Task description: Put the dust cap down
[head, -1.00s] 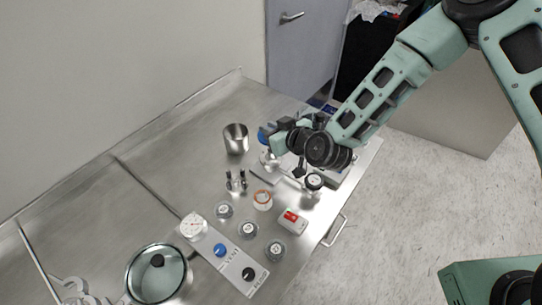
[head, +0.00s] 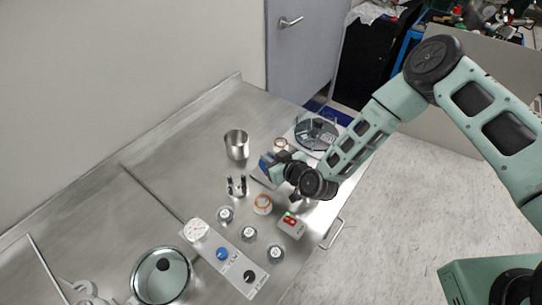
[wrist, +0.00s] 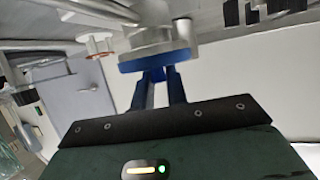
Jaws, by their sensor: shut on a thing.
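My gripper (head: 276,166) is low over the right part of the steel bench. It is shut on a small blue piece, which I take to be the dust cap (head: 265,163). In the wrist view the dust cap (wrist: 150,64) shows as a blue band between the two dark fingers (wrist: 162,88). A silver round part (wrist: 158,40) lies against it in that picture; I cannot tell whether it is joined to the cap or behind it. I cannot tell whether the cap touches the bench.
A copper-ringed fitting (head: 280,144) and a round clear-lidded chamber (head: 316,132) are behind my gripper. A metal cup (head: 236,144) is at the upper left. An orange-ringed jar (head: 262,204), a red-switch box (head: 292,224) and several small jars stand in front. Bench at left is mostly clear.

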